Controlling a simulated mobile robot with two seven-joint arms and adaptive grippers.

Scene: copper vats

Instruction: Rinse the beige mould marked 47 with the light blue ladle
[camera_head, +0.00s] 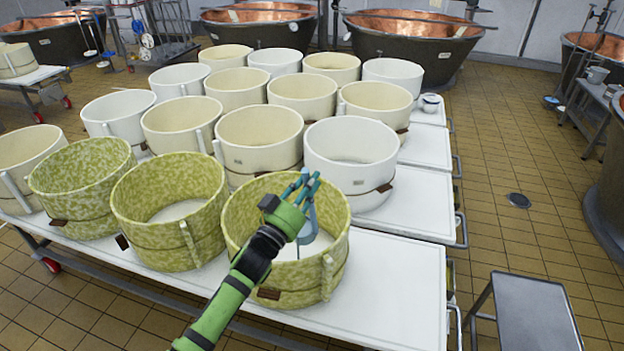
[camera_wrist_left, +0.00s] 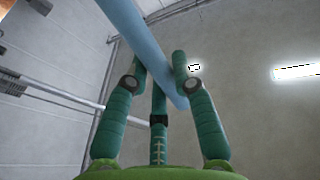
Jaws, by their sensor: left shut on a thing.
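My left gripper (camera_head: 306,184) is shut on the light blue ladle (camera_head: 308,216). It holds the ladle over the front right green mottled mould, with the lower part of the ladle down inside or in front of its opening. In the left wrist view the ladle's pale blue handle (camera_wrist_left: 150,55) runs slanting between the teal fingers (camera_wrist_left: 160,75). Several beige moulds stand behind, such as one in the middle (camera_head: 260,158) with a small label. The number 47 cannot be read on any of them. My right gripper is not in view.
Green mottled moulds (camera_head: 240,258) line the front of the white tables (camera_head: 395,290). White moulds (camera_head: 350,185) stand among the beige ones. Copper vats (camera_head: 415,45) stand behind. The front right table surface is clear.

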